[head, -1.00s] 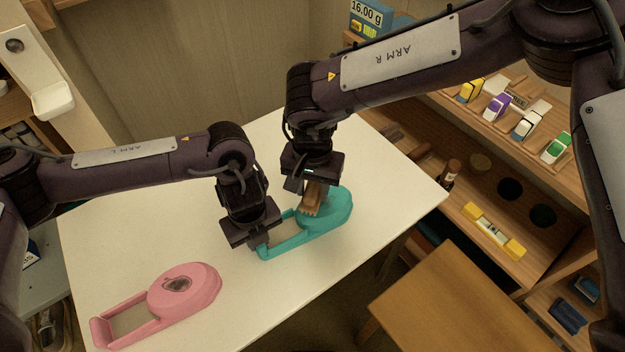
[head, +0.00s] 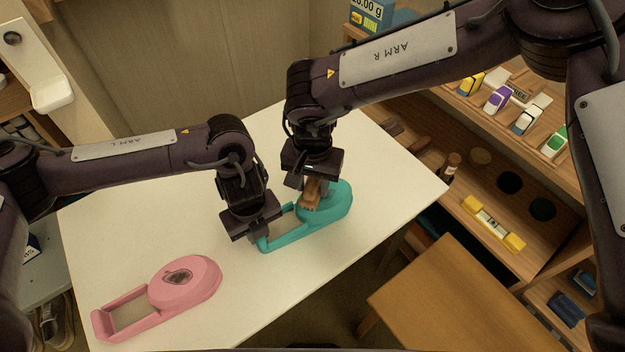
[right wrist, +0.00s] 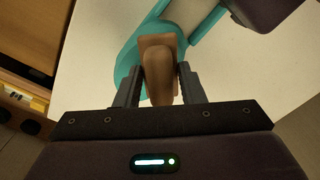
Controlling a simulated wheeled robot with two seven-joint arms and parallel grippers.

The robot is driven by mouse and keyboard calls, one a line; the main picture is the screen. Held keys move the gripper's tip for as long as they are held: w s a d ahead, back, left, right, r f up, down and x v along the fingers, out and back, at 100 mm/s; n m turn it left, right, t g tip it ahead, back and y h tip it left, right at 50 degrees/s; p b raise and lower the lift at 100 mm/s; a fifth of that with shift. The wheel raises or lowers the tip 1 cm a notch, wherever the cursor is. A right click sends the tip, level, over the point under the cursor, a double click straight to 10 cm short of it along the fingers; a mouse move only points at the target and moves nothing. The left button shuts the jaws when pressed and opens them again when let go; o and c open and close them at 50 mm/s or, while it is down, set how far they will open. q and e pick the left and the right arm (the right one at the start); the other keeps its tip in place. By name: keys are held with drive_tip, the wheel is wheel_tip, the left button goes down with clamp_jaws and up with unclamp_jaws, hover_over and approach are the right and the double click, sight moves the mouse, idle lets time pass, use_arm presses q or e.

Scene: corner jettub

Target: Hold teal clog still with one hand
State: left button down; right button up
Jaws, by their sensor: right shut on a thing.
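The teal clog (head: 335,205) lies on the white table, its rounded toe to the right and its open heel frame to the left. My left gripper (head: 257,238) is low at the heel end of the clog; its fingertips are hidden, so I cannot tell whether it grips the rim. My right gripper (head: 312,182) is shut on a brown wooden brush (head: 311,194) held over the clog's toe part. In the right wrist view the brush (right wrist: 159,75) sits between both fingers, with the teal clog (right wrist: 128,60) beneath it.
A pink clog (head: 185,280) lies on the white table (head: 240,300) at the lower left, apart from both grippers. A wooden stool (head: 450,300) is at the lower right.

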use_arm(q)
drive_tip(key=shift+f, duration=0.1)
use_arm(e)
drive_tip(key=shift+f, duration=0.7)
drive_tip(key=shift+w+d, duration=0.1)
drive_tip(key=shift+w+d, duration=0.6)
drive_tip(key=shift+d, duration=0.35)
drive_tip(key=shift+w+d, duration=0.6)
drive_tip(key=shift+d, duration=0.4)
drive_tip(key=shift+w+d, duration=0.6)
drive_tip(key=shift+d, duration=0.35)
drive_tip(key=shift+s+a+f, duration=0.1)
drive_tip(key=shift+s+a, duration=0.5)
drive_tip(key=shift+a, duration=0.25)
drive_tip(key=shift+s+a+f, duration=0.1)
drive_tip(key=shift+s+a, duration=0.45)
drive_tip(key=shift+a, duration=0.3)
drive_tip(key=shift+s+a+r, duration=0.1)
drive_tip(key=shift+s+a, duration=0.35)
drive_tip(key=shift+a, duration=0.25)
drive_tip(key=shift+s+a, duration=0.45)
drive_tip(key=shift+a, duration=0.2)
drive_tip(key=shift+w+r, duration=0.15)
drive_tip(key=shift+r, duration=3)
